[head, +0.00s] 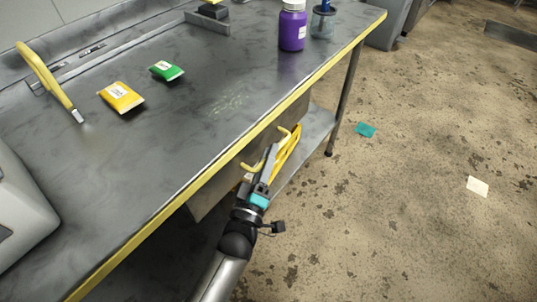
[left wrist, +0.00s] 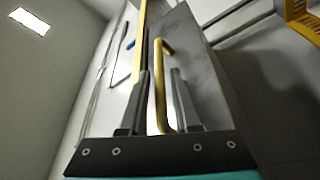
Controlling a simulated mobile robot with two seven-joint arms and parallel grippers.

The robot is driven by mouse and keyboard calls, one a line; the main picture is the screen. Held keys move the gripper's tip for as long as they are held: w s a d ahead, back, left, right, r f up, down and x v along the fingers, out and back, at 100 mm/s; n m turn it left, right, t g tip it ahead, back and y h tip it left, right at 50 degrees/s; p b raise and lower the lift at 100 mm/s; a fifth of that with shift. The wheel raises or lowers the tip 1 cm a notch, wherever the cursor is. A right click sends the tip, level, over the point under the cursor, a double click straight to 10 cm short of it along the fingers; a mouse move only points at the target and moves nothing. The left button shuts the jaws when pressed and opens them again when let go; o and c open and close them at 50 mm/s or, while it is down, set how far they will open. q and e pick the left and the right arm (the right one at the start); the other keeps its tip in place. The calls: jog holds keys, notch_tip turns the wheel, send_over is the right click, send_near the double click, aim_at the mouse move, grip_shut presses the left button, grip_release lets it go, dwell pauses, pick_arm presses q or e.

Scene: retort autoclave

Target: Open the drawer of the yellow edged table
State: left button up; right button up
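The grey metal table (head: 190,95) has a yellow front edge. Its drawer (head: 215,192) sits under that edge, with a yellow bar handle (head: 248,166) on its front. My left gripper (head: 268,158) is at the handle and covers its middle part in the head view. In the left wrist view, the handle (left wrist: 160,85) stands between the two dark fingers of my left gripper (left wrist: 160,78). The fingers are apart, with narrow gaps visible on both sides of the bar. I cannot tell how far the drawer is out. My right gripper is not in view.
On the tabletop are a yellow packet (head: 121,97), a green packet (head: 166,71), a purple jar (head: 292,27) and a clear cup (head: 323,22). The floor at right is mostly clear.

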pick_arm(q)
grip_shut()
dwell(1.1)
